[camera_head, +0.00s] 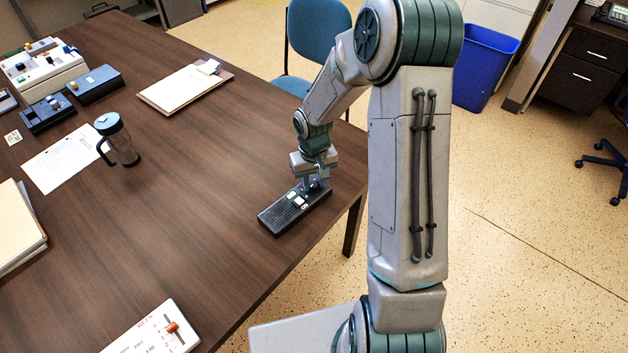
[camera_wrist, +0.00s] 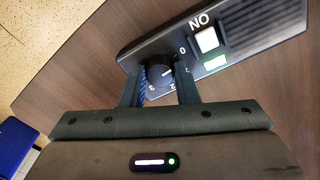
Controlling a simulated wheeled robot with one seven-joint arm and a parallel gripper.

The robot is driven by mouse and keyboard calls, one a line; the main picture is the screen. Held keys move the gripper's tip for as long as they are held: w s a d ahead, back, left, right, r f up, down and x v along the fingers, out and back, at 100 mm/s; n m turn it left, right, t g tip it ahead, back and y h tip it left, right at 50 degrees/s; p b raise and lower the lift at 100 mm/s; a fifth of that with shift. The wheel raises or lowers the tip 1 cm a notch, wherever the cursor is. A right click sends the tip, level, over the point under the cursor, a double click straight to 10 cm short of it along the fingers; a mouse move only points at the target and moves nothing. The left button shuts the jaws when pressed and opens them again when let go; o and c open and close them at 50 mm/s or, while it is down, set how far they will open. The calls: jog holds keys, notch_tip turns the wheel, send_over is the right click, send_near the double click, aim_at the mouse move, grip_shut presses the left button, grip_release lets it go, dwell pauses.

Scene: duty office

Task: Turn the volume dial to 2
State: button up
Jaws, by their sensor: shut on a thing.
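A flat black device (camera_head: 290,212) lies on the brown table near its right edge. In the wrist view the device (camera_wrist: 265,35) shows a speaker grille, the word "NO" as the lettering reads, a white button (camera_wrist: 207,40) and a lit green patch (camera_wrist: 215,63). Its round black dial (camera_wrist: 159,73) has a white pointer mark and printed numbers around it, including 0, 2 and 3. The pointer slants up and right, towards the 0 side. My gripper (camera_wrist: 160,85) is shut on the dial, one finger on each side. The fingers hide part of the scale. In the head view my gripper (camera_head: 312,184) is over the device's right end.
A blue chair (camera_head: 318,35) is behind the table. The tabletop around the device is clear.

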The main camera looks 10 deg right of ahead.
jog(key=m+b, duration=0.3)
jog(key=m, duration=0.2)
jog(key=shift+f+b, duration=0.1)
jog(key=shift+b, duration=0.2)
jog(key=m+b, duration=0.1)
jog(key=m, duration=0.4)
jog(key=shift+m, duration=0.4)
jog(key=m, duration=0.4)
jog(key=shift+r+m+p, duration=0.2)
jog(key=shift+m+p, duration=0.85)
jog(key=shift+m, duration=1.25)
jog(key=shift+f, duration=0.1)
jog(key=o, duration=0.7)
